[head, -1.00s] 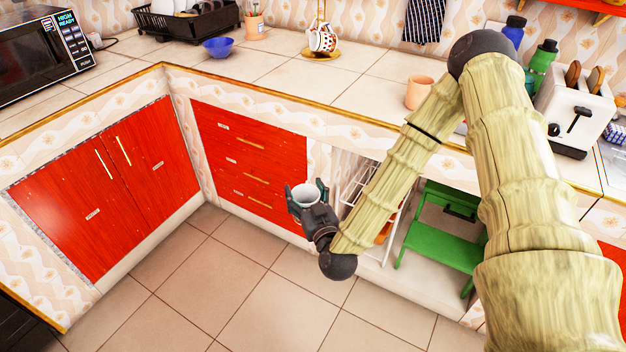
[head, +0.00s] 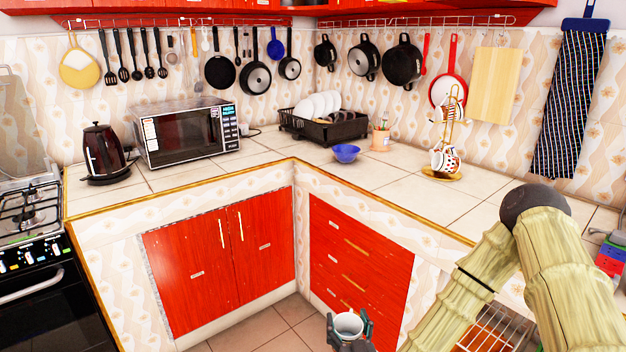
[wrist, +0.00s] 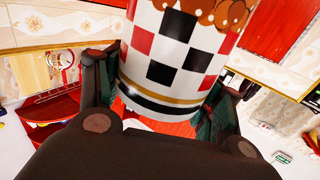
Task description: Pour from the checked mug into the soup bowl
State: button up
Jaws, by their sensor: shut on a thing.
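The checked mug (wrist: 170,60), white with red and black squares, fills the middle of the wrist view between my fingers. My gripper (head: 348,328) is shut on it and shows at the bottom of the head view, in front of the red drawers. The mug's open top (head: 348,323) faces up there; its contents cannot be made out. A blue bowl (head: 346,153), likely the soup bowl, stands on the tiled counter near the back corner. It is well apart from my gripper, farther back and higher in the picture.
A black dish rack (head: 325,130) with white plates stands behind the bowl. A utensil cup (head: 381,138) is at its right, and a mug stand (head: 446,165) farther right. A microwave (head: 187,133) is left. The counter (head: 392,178) before the bowl is clear.

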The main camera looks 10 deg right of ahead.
aim_at(346, 155)
jog(key=u, duration=2.45)
jog(key=k, duration=1.25)
jog(key=z, duration=2.1)
jog(key=i, duration=0.85)
